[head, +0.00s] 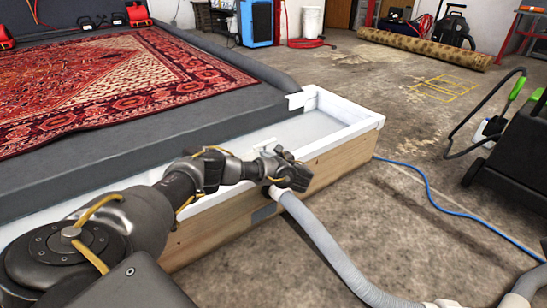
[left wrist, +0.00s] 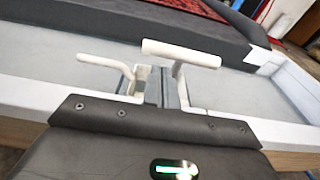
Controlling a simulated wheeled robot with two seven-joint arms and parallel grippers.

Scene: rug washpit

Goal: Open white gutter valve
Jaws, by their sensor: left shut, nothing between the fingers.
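The white gutter valve shows in the left wrist view as a T-shaped handle (left wrist: 182,53) on a short stem, just beyond and right of my fingers, at the gutter's near wall. A thinner bent white bar (left wrist: 105,68) stands left of the fingers; I cannot tell if it belongs to the valve. In the head view the valve (head: 283,151) is small and partly hidden by my left gripper (head: 290,174). That gripper (left wrist: 162,88) is shut and empty over the gutter's near edge. I cannot tell whether it touches the handle. My right gripper is out of view.
The white-lined wooden gutter (head: 367,125) runs along the dark wash platform with a red rug (head: 120,80). A grey hose (head: 325,245) leaves the gutter's near side. A blue cord (head: 430,190) crosses the floor. A dark wheeled machine (head: 510,150) stands at right.

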